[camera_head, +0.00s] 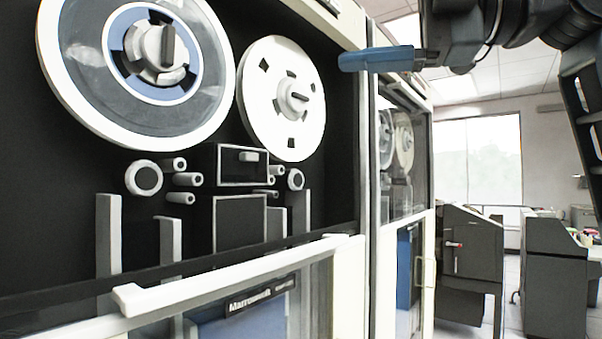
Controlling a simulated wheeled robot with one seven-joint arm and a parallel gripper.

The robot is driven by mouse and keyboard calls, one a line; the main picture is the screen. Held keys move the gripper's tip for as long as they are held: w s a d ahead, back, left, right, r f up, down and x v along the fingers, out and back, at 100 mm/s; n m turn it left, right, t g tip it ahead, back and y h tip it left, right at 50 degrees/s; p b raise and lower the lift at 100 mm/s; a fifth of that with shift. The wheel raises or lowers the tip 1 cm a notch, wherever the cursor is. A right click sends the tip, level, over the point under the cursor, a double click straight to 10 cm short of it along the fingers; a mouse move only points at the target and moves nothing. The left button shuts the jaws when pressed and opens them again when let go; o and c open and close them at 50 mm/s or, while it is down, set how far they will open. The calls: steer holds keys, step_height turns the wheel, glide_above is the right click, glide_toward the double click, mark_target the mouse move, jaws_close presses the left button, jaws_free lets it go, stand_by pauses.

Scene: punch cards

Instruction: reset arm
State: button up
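My gripper (380,59) is at the upper right, raised in front of the tape cabinets. Its blue fingertips point left and overlap from this side, so I cannot tell any gap between them. Nothing is visible hanging from it. My dark arm runs from it to the right edge and down.
A tape cabinet (349,285) fills the left, with a large reel (88,62), a white reel (262,110) and a white ledge (235,270) jutting out. Another cabinet (429,240) stands beyond. Dark machines (472,250) stand at the right, before a bright window (480,160).

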steer(key=w+d+f+m+t, duration=0.1)
steer(key=w+f+m+t, duration=0.2)
steer(key=f+m, duration=0.25)
steer(key=w+d+f+m+t+h+p, duration=0.1)
steer(key=w+d+f+m+t, duration=0.2)
steer(key=f, duration=0.4)
steer(key=w+f+m+t, duration=0.3)
steer(key=f+m, duration=0.2)
steer(key=f, duration=0.2)
steer(key=s+d+f+m+t+h+p, duration=0.1)
steer(key=s+d+f+m+t+h, duration=0.15)
steer(key=f+m+h, duration=0.65)
steer(key=s+d+f+m+t, duration=0.25)
steer(key=f+m, duration=0.25)
steer(key=f, duration=0.9)
steer(key=s+d+f+m+g+h+p, duration=0.1)
steer(key=s+d+f+m+h, duration=0.15)
steer(key=s+f, duration=0.6)
steer(key=s+d+f+m+g+h, duration=0.1)
steer(key=s+f+m+h, duration=0.4)
steer(key=s, duration=0.6)
steer(key=s+d+r+n+g+p, duration=0.1)
steer(key=s+d+n+g, duration=0.1)
steer(key=s, duration=1.8)
steer(key=shift+s+r, duration=0.2)
steer(key=shift+s, duration=0.05)
steer(key=shift+d, duration=0.1)
